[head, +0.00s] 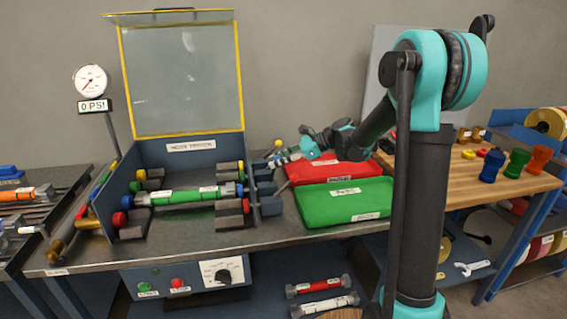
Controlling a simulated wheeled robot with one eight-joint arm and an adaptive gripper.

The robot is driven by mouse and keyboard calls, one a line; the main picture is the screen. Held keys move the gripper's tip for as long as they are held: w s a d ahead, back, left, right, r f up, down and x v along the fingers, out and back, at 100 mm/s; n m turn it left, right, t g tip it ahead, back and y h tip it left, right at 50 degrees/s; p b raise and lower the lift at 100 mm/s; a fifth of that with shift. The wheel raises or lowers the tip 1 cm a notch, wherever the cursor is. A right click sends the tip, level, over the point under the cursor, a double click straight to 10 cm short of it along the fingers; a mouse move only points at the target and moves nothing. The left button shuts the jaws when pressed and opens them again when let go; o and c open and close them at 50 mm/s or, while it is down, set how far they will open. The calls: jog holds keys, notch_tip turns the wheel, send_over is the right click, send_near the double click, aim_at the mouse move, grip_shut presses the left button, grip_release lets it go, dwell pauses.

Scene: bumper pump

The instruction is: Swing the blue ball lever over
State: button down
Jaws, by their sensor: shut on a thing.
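My gripper (281,160) is at the right side of the open test box, low over the bench. It is small in the picture and seems shut on a lever at a row of grey-blue valve blocks (270,205). The blue ball of that lever cannot be made out and is probably hidden by the jaws. A lever with a yellow ball (278,143) stands up just behind my gripper. My arm reaches in from the right, above the red tray.
The test box (105,195) has its framed clear lid (180,80) raised and holds a green cylinder (187,196) between clamps with coloured knobs. A red tray (340,170) and a green tray (345,201) lie right of it. A gauge (91,80) stands at left.

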jog(key=a+h, duration=0.1)
jog(key=h, duration=0.1)
jog(key=s+a+h, duration=0.1)
jog(key=a+h, duration=0.1)
jog(key=a+n+t+h, duration=0.1)
jog(key=a+h, duration=0.1)
jog(key=shift+s+a+h, duration=0.25)
jog(key=shift+s+h, duration=0.05)
jog(key=shift+s+a+f+t+h, duration=0.1)
jog(key=shift+a+f+t+h, duration=0.15)
jog(key=shift+h, duration=0.25)
jog(key=shift+s+a+f+t+h, duration=0.1)
jog(key=shift+a+t+h, duration=0.05)
jog(key=shift+a+h, duration=0.3)
jog(key=c, duration=1.3)
grip_release()
jog(key=shift+o, duration=0.2)
